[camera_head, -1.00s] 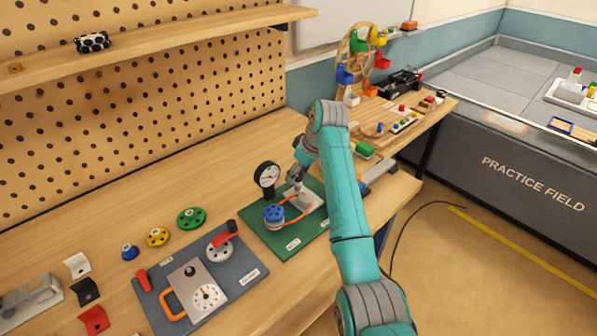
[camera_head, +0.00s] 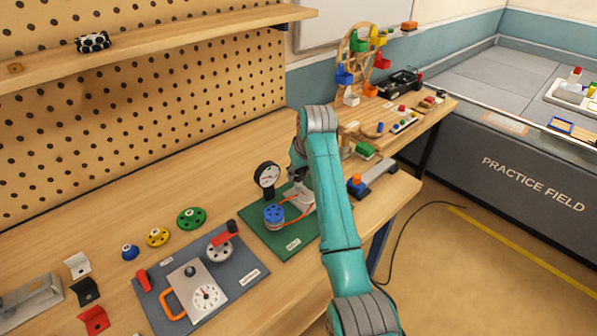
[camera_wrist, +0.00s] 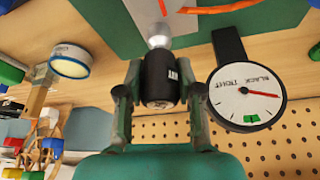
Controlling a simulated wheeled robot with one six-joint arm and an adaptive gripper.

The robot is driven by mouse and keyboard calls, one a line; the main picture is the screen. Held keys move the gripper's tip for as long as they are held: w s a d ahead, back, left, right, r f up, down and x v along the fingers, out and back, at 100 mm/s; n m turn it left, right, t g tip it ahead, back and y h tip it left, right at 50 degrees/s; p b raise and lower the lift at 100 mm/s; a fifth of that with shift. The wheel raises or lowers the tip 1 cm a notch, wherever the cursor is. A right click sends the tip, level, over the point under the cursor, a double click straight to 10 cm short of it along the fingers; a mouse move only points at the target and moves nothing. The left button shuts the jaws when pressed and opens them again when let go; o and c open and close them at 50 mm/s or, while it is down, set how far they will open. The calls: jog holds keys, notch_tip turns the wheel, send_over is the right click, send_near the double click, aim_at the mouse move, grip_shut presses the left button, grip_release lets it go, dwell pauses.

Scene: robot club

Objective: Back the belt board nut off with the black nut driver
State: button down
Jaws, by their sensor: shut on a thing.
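My gripper (camera_wrist: 160,95) is shut on the black nut driver (camera_wrist: 160,78), a short black cylinder with white lettering. Its rounded silver end (camera_wrist: 159,37) points toward the green belt board (camera_wrist: 205,50). In the head view the belt board (camera_head: 283,240) carries a blue pulley (camera_head: 273,217), an orange belt (camera_head: 292,217), a pale metal block (camera_head: 300,196) and a round gauge (camera_head: 267,175). The gauge (camera_wrist: 250,96) stands close beside the driver in the wrist view, its red needle showing. My arm hides the gripper and driver in the head view. I cannot make out the nut or whether the driver touches it.
A grey board (camera_head: 240,283) with an orange handle and a dial lies left of the belt board. Green (camera_head: 192,218), yellow (camera_head: 157,237) and blue (camera_head: 130,252) wheels lie behind it. A stand with coloured buckets (camera_head: 360,65) is farther back. Clear bench lies toward the pegboard.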

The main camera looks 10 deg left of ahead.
jog(key=n+g+y, duration=0.1)
jog(key=n, duration=0.3)
jog(key=shift+d+n, duration=0.1)
jog(key=shift+n, duration=0.3)
jog(key=n+g, duration=0.2)
jog(key=n, duration=0.2)
jog(key=shift+n+y, duration=0.3)
jog(key=shift+c, duration=2)
grip_release()
jog(key=shift+r, duration=0.15)
jog(key=shift+r, duration=2.65)
jog(key=o, duration=0.4)
